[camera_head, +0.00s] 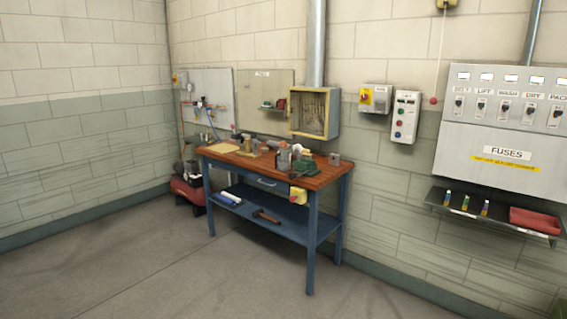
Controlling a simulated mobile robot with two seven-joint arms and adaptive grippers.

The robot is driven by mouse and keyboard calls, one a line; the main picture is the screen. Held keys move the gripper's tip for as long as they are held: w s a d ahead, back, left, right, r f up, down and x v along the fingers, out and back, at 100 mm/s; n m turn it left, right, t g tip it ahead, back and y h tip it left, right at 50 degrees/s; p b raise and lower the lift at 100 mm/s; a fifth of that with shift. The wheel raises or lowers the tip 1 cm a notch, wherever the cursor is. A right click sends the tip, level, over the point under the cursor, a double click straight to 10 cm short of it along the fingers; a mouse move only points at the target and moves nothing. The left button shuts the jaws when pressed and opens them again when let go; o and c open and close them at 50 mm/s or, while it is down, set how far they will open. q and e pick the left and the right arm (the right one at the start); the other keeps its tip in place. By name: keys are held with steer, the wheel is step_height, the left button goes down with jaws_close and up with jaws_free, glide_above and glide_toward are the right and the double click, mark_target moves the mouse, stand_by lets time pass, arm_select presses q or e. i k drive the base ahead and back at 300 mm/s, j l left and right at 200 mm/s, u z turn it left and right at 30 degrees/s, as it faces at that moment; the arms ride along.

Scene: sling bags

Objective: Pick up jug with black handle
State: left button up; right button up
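A wooden-topped workbench (325,177) with a blue frame stands against the back wall, some way off. A small grey upright vessel (284,156) stands on its top, right of the middle, among other items. It may be the jug, but it is too small for me to make out a black handle. Neither of my grippers shows in the head view.
A green tool (304,163) sits beside the vessel. A hammer (266,215) lies on the bench's lower shelf (285,228). A red compressor (190,190) stands left of the bench. A wall shelf (480,212) holds a red tray (534,220). The floor (180,270) in front is clear.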

mark_target(282, 158)
steer(key=i, duration=1.35)
steer(key=l, duration=0.1)
